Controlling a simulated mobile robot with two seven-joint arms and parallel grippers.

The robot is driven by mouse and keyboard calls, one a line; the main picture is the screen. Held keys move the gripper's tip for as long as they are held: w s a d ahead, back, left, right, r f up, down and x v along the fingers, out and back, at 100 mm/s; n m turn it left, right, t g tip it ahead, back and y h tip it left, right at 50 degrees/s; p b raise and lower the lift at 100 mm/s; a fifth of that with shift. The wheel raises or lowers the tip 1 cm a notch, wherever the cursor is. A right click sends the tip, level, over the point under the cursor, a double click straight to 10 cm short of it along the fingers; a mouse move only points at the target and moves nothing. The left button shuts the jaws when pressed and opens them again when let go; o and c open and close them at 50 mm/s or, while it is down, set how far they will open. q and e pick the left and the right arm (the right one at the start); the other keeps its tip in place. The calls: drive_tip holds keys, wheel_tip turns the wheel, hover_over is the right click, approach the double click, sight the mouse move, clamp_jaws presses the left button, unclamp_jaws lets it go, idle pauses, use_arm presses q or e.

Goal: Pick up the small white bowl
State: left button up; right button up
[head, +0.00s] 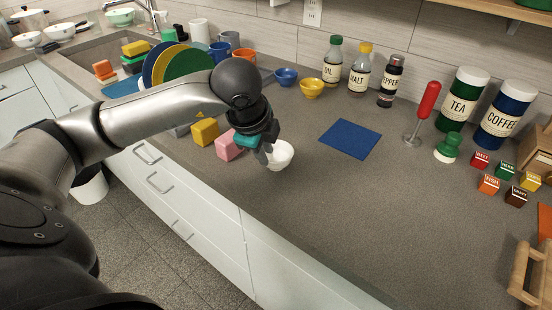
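The small white bowl (284,155) sits upright on the grey counter, close to its front edge, in the middle of the head view. My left gripper (265,153) points down at the bowl's left side, with its fingertips at or very near the rim. The gripper covers the left part of the bowl. I cannot tell whether the fingers are apart or closed on the rim. My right gripper is not in view.
A pink block (228,146) and a yellow block (205,131) lie just left of the gripper. Blue (286,77) and yellow (312,88) small bowls stand behind. A blue mat (350,139) lies to the right. The counter in front of the mat is clear.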

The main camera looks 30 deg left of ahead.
sight(270, 161)
use_arm(q)
drive_tip(key=x, duration=0.5)
drive_tip(key=shift+s+d, duration=0.1)
drive_tip(key=shift+d, duration=0.2)
clamp_jaws()
